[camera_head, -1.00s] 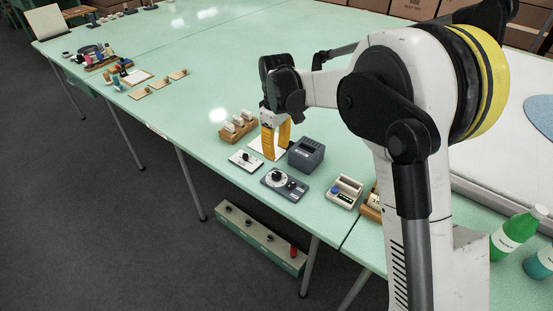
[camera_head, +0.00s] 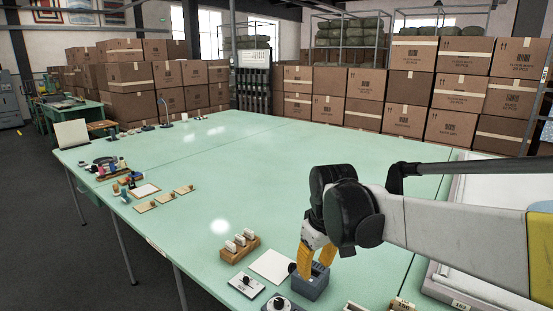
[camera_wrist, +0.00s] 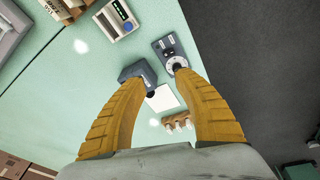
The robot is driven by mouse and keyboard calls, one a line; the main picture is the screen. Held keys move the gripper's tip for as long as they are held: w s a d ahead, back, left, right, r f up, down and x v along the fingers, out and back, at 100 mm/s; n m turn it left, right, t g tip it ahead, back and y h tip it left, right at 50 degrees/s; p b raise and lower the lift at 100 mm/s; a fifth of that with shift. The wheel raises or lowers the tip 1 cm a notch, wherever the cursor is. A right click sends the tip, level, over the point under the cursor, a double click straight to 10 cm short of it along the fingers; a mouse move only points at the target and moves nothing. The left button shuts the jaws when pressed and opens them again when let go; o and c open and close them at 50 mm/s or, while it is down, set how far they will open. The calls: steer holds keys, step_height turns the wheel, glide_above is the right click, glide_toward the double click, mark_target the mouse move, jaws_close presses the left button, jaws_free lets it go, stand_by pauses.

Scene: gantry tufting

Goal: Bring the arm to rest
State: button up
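My gripper (camera_head: 314,264) hangs over the near part of the pale green table (camera_head: 200,185), with its yellow fingers pointing down. In the wrist view the gripper (camera_wrist: 160,82) has its two fingers well apart, with nothing held between them. A blue-grey box (camera_head: 315,286) lies below the fingers and is partly hidden by them in the head view. In the wrist view this box (camera_wrist: 136,71) shows beside the left fingertip. I cannot tell the exact height of the fingertips above it. My arm reaches in from the right, roughly level over the table.
A white card (camera_head: 271,266), a wooden holder with white pieces (camera_head: 240,246), a small switch plate (camera_head: 246,286) and a dial unit (camera_head: 281,304) lie close to the gripper.

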steer(key=s+d+m+t, duration=0.2)
steer(key=s+d, duration=0.3)
steer(key=s, duration=0.4)
steer(key=s+d+m+t, duration=0.2)
steer(key=s+d+m, duration=0.2)
steer(key=s, duration=0.5)
steer(key=shift+s+d+m, duration=0.4)
